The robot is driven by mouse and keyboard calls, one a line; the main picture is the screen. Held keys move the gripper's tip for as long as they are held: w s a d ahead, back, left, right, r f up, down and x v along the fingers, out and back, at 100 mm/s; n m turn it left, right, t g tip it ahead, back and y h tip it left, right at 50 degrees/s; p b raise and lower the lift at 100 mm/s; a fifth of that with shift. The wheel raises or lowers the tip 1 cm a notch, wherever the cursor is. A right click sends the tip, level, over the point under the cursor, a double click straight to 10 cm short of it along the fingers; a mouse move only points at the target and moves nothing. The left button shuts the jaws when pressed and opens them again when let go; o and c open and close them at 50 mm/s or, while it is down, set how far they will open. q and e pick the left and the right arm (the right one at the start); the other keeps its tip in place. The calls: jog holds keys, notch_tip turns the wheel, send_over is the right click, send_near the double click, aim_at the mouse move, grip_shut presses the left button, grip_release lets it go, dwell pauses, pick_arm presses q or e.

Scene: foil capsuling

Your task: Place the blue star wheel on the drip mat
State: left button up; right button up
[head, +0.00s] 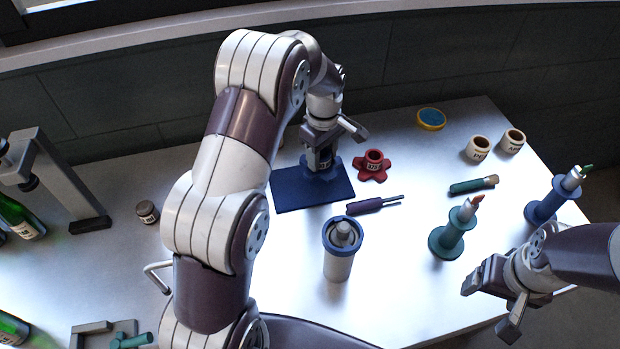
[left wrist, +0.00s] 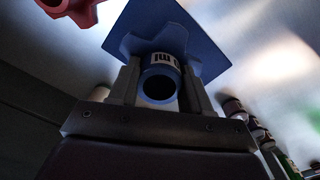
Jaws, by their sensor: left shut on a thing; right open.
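The blue star wheel (head: 318,174) has a labelled hub and star-shaped flange. It is upright over the dark blue drip mat (head: 290,195) and appears to rest on it, though contact is hard to confirm. My left gripper (head: 323,152) points down and is shut on the wheel's hub. In the left wrist view, the wheel's round hub (left wrist: 160,86) sits between the fingers, with the blue mat (left wrist: 205,45) beyond its flange. My right gripper (head: 490,307) is open and empty at the table's front right, far from the mat.
A red star wheel (head: 373,166) stands just right of the mat. A purple-handled tool (head: 370,205) and a white-and-blue canister (head: 339,255) are in front. Teal (head: 450,238) and blue (head: 552,200) stands are right. My left arm hides part of the table.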

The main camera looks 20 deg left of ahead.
aim_at(310, 171)
pick_arm(q)
jog(key=shift+s+a+f, duration=0.35)
jog(key=shift+a, duration=0.25)
jog(key=shift+s+a+f, duration=0.3)
jog(key=shift+a+f, duration=0.05)
jog(key=shift+a, duration=0.2)
jog(key=shift+f+p, duration=0.35)
jog(key=shift+f, duration=1.75)
jog(key=shift+s+f, duration=0.1)
jog(key=o, duration=1.1)
jog(key=shift+o, duration=0.2)
notch_tip(310, 171, up, 12)
jog(key=shift+r+b, duration=0.15)
jog(key=shift+b, duration=0.15)
